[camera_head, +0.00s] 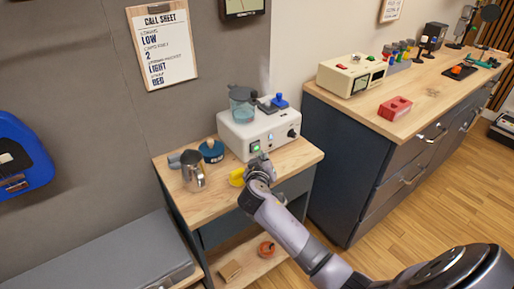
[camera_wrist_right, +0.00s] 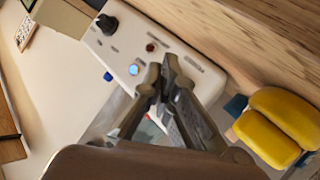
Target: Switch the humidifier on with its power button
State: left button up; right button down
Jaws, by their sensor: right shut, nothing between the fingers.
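The humidifier (camera_head: 240,132) is a white box on the small wooden-topped cabinet, with a clear bluish tank (camera_head: 242,106) on top. Its front carries a green lit square (camera_head: 255,147) at the left and a black knob (camera_head: 292,133) at the right. In the right wrist view its front panel (camera_wrist_right: 172,45) shows the knob (camera_wrist_right: 106,24), a small dark red spot (camera_wrist_right: 150,47) and a blue light (camera_wrist_right: 133,69). My right gripper (camera_head: 262,157) is shut and empty, close in front of the panel; its fingertips (camera_wrist_right: 164,82) hide part of it. I cannot tell whether they touch. My left gripper is not in view.
Beside the humidifier are a metal pitcher (camera_head: 194,174), a blue round container (camera_head: 212,152) and a yellow object (camera_head: 237,177), which also shows in the wrist view (camera_wrist_right: 272,132). A longer workbench (camera_head: 425,100) stands at the right. Open wooden floor (camera_head: 430,210) lies in front.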

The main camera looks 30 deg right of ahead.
jog(key=shift+s+d+r+p, duration=0.15)
jog(key=shift+s+p, duration=0.55)
jog(key=shift+s, duration=1.7)
